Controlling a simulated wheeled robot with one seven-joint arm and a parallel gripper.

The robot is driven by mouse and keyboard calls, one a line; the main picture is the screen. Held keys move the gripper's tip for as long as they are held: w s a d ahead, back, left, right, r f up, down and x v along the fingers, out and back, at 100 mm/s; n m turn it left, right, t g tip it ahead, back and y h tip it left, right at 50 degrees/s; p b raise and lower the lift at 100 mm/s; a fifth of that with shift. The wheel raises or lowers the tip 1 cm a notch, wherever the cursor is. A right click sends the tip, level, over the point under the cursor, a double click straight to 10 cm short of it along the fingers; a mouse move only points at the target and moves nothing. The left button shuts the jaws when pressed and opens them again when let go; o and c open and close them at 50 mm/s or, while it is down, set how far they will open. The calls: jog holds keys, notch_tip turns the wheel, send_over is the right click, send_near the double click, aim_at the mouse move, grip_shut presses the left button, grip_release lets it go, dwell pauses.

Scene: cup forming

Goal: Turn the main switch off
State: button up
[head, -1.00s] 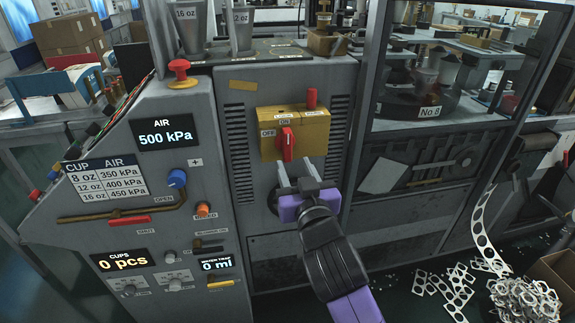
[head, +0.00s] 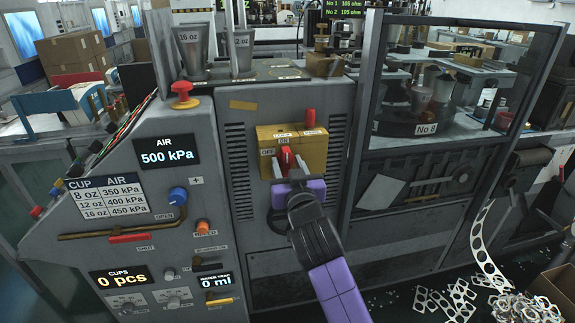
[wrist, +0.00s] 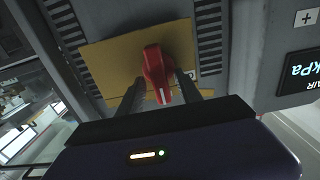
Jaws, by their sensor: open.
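The main switch is a red rotary handle (head: 286,157) on a yellow box (head: 316,158) on the grey machine front. OFF is marked on the box's left and ON above the handle. The handle stands roughly upright, toward ON. In the wrist view the red handle (wrist: 155,68) shows a white mark, and the yellow plate (wrist: 105,55) lies behind it. My gripper (head: 291,168) is open, with its fingers either side of the handle. The wrist view shows my gripper (wrist: 160,88) straddling it; I cannot tell whether either finger touches.
A red padlock-like piece (head: 310,118) sticks up from the box's top right. To the left are a red stop button (head: 182,90), a blue knob (head: 177,195) and an orange knob (head: 202,226). A glazed guard frame (head: 360,110) stands close on the right.

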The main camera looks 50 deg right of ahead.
jog(key=shift+c, duration=0.4)
grip_shut()
jog(key=n+p, duration=0.2)
jog(key=n, duration=0.1)
jog(key=shift+w+a+n, duration=0.1)
jog(key=shift+a+n, duration=0.1)
jog(key=shift+n, duration=0.1)
jog(key=n+p, duration=0.1)
jog(key=n, duration=0.1)
jog(key=n+p, duration=0.2)
jog(key=shift+w+a+n, duration=0.1)
jog(key=shift+a+n, duration=0.1)
jog(key=shift+n, duration=0.1)
jog(key=n+p, duration=0.1)
jog(key=n, duration=0.1)
jog(key=n+p, duration=0.1)
jog(key=n, duration=0.1)
jog(key=n+p, duration=0.1)
jog(key=n, duration=0.1)
jog(key=shift+w+a+f+p, duration=0.1)
jog(key=shift+f+p, duration=0.25)
jog(key=shift+f+n+p, duration=0.15)
jog(key=shift+n+p, duration=0.3)
jog(key=shift+n, duration=0.5)
jog(key=shift+f+n+p, duration=0.15)
jog(key=shift+n+p, duration=0.25)
jog(key=shift+n, duration=0.55)
